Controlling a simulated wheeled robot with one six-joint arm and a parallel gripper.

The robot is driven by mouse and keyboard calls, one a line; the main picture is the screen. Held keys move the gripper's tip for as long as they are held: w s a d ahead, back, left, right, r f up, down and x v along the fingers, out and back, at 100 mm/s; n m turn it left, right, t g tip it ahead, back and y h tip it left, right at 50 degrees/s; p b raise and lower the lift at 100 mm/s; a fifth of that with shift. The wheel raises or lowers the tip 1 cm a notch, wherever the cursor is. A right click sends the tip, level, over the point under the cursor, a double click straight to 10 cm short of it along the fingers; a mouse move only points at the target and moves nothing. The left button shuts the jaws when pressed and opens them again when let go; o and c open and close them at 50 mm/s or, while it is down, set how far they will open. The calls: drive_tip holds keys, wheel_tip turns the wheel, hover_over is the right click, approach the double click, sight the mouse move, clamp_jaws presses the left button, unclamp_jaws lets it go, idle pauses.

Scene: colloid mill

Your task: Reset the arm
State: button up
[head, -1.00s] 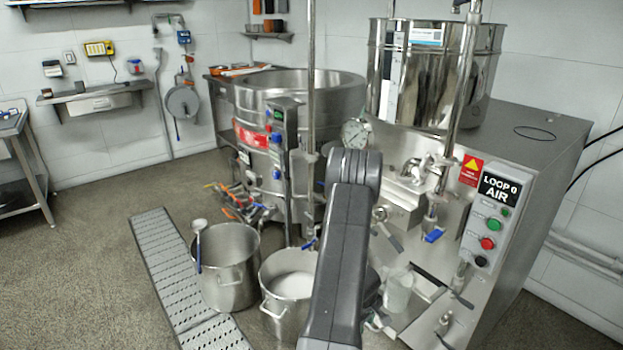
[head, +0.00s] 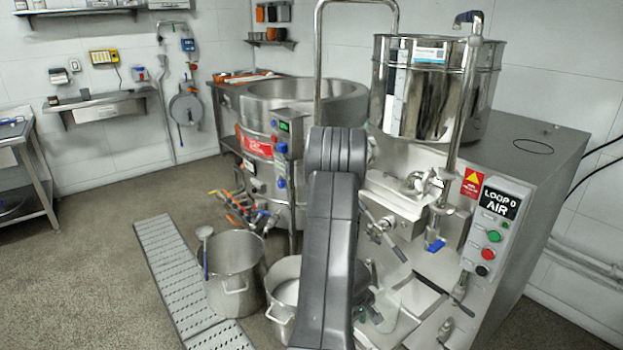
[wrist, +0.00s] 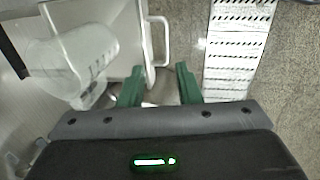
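My gripper (wrist: 159,87) shows in the wrist view with its two green fingers apart and nothing between them. It is open and empty. In the head view my grey arm rises in front of the mill, and the gripper itself is hidden behind it. In the wrist view a clear plastic jug (wrist: 85,58) lies to the left of the fingers, apart from them.
The steel mill (head: 470,240) with a LOOP 0 AIR panel (head: 497,203) stands right of my arm. A steel pot (head: 232,275) with a ladle, another pot (head: 283,300) and a large kettle (head: 262,105) stand left. A floor grate (head: 178,275) and open floor lie further left.

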drive_tip(key=r, duration=0.1)
drive_tip(key=r+p, duration=0.1)
drive_tip(key=r, duration=0.1)
drive_tip(key=shift+s+a+r, duration=0.2)
drive_tip(key=shift+a, duration=0.05)
drive_tip(key=shift+s, duration=0.15)
